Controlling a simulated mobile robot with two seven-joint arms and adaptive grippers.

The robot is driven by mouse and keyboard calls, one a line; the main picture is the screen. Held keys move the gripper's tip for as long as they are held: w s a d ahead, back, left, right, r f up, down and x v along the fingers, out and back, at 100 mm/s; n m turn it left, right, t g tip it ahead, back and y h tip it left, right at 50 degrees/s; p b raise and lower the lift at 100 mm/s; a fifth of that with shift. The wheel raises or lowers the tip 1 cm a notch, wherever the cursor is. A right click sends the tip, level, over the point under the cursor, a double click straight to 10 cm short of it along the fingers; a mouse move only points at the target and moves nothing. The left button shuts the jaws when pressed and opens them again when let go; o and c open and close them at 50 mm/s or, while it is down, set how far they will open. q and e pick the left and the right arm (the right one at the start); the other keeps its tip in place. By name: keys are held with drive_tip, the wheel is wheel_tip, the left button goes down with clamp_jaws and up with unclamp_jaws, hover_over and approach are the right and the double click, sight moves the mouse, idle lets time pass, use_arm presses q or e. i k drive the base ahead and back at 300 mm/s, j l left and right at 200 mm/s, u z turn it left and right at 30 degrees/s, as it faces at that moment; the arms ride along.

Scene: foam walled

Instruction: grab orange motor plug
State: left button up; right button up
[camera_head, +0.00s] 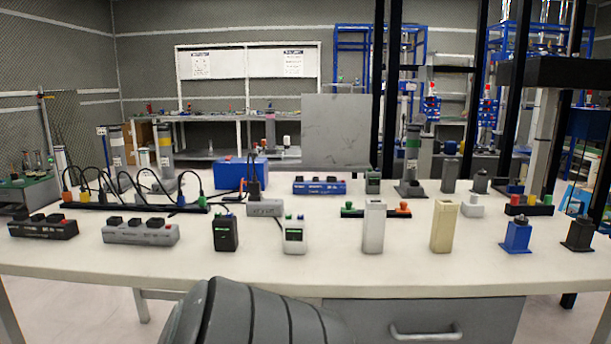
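A long black strip (140,207) on the left of the table holds several coloured plugs with black cables. The plug at its left end is orange (67,196). A smaller black strip (375,212) near the middle has a green part at its left and an orange part (403,208) at its right. The frame does not show clearly which of these is the motor plug. Neither gripper is in view. A grey rounded part of my own body fills the bottom middle.
Grey and black power boxes (140,231) stand in front of the left strip. White and beige upright blocks (443,226) stand right of the middle. A blue box (241,172) and a grey panel stand behind. The table's front strip (300,270) is clear.

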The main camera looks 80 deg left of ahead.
sight(67, 196)
drive_tip(key=u, duration=4.25)
drive_tip(key=i+j+u, duration=0.1)
drive_tip(key=i+u, duration=0.65)
drive_tip(key=i, duration=0.2)
drive_tip(key=i+u, duration=0.3)
drive_tip(key=i, duration=0.5)
drive_tip(key=i+u, duration=0.25)
drive_tip(key=i, duration=0.5)
drive_tip(key=i+z, duration=0.15)
drive_tip(key=i, duration=0.4)
drive_tip(key=i+z, duration=0.15)
drive_tip(key=i, duration=0.4)
drive_tip(key=i+j+z, duration=0.15)
drive_tip(key=i, duration=0.4)
